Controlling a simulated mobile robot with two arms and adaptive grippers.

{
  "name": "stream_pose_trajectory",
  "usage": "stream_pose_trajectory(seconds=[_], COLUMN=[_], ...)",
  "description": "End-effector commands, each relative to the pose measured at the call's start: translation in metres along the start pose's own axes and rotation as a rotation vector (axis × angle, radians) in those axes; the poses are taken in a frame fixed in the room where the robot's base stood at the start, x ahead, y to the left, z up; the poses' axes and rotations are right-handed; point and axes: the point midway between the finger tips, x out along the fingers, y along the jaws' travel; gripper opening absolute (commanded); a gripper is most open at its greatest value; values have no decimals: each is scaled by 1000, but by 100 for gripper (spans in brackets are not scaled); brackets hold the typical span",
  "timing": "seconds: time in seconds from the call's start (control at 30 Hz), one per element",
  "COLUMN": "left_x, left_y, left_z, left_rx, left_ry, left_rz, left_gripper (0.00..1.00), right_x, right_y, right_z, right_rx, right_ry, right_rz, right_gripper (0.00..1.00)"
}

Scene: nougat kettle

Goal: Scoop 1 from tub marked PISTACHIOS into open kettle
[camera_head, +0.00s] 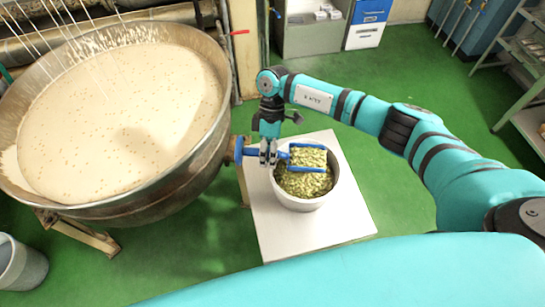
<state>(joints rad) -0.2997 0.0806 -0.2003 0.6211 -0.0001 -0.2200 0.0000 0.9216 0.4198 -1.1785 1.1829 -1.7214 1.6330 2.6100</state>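The open kettle (212,150) is a large metal bowl at the left, filled with a pale cream mass dotted with brown specks. A round white tub (300,203) of green pistachios (300,184) stands on a white-topped table to the kettle's right; I see no readable marking on it. My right gripper (268,157) is shut on the handle of a blue scoop (312,168) at the tub's left side. The scoop's pan is over or in the pistachios and holds green pieces; its exact depth is unclear. My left gripper is not in view.
The white table (315,235) has bare space around the tub. The kettle's rim lies close to its left side. A grey bin (22,268) stands at the lower left. Green floor is open behind; cabinets (312,35) and a shelf rack (525,75) stand farther back.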

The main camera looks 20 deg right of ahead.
Motion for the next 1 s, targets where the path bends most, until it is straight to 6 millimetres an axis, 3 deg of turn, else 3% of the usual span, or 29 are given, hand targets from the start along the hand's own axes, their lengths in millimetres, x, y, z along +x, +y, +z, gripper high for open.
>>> stream_pose_trajectory(seconds=[0.5, 1.0], left_x=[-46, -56], left_y=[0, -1], left_z=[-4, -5], left_rx=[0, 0], left_ry=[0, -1], left_rz=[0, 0], left_gripper=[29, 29], right_x=[-46, -57], right_y=[-22, -28], right_z=[-10, -13], right_rx=[22, 29], right_ry=[-43, -58], right_rz=[1, 0], right_gripper=[0, 0])
